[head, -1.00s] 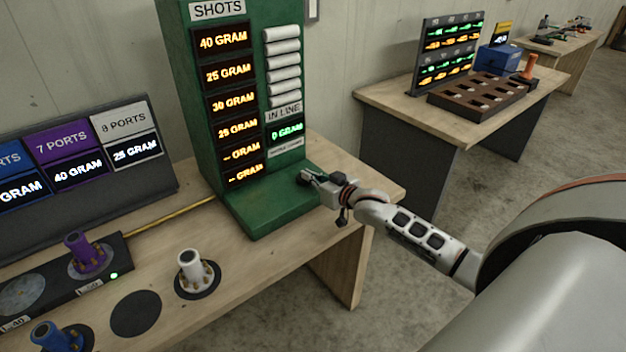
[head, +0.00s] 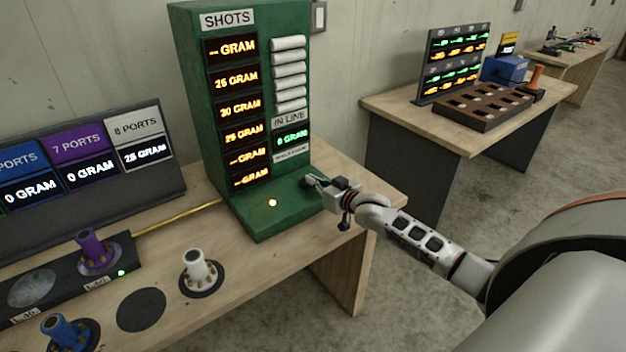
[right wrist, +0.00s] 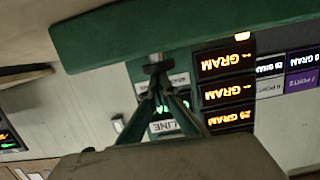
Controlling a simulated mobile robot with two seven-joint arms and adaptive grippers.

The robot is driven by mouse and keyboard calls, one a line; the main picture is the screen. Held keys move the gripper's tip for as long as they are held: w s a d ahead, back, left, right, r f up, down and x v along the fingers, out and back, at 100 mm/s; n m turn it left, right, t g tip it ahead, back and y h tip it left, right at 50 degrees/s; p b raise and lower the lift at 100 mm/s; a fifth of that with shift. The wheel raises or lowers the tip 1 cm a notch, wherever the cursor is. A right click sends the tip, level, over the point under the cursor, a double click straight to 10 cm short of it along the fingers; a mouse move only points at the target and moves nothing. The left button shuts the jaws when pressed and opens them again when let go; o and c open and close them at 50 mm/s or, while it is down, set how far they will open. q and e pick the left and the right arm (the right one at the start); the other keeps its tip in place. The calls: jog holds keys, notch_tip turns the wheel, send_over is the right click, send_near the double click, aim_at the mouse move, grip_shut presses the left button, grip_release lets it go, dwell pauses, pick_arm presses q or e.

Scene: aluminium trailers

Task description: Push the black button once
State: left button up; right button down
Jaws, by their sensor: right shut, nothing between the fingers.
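The green shots dispenser (head: 190,90) stands on the wooden table, with lit readouts on its front and a green base shelf. A small dark shape at the right side of this base, beside my fingertips, looks like the black button (head: 305,182). My right gripper (head: 315,184) is shut and empty, with its tips at the button. In the right wrist view the closed fingers (right wrist: 160,82) meet a dark round piece under the green base; whether it is pressed in is hidden. A small light (head: 273,202) glows on the base. My left gripper is out of view.
A ports sign (head: 80,165) stands at the left. White (head: 197,266), purple (head: 93,250) and blue (head: 60,332) cups stand in front, near an empty black disc (head: 140,310). Another table (head: 400,105) with a display and brown tray is at the back right.

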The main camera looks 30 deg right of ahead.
notch_tip(320, 180, up, 3)
jog(key=shift+w+d+r+p, duration=0.1)
jog(key=shift+w+p, duration=0.05)
jog(key=shift+p, duration=0.65)
jog(key=v, duration=0.3)
jog(key=shift+b, duration=0.3)
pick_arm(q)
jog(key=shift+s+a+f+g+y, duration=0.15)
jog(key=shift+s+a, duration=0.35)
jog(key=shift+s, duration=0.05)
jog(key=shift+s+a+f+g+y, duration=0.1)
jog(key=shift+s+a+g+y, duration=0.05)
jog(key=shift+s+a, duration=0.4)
pick_arm(e)
jog(key=v, duration=0.7)
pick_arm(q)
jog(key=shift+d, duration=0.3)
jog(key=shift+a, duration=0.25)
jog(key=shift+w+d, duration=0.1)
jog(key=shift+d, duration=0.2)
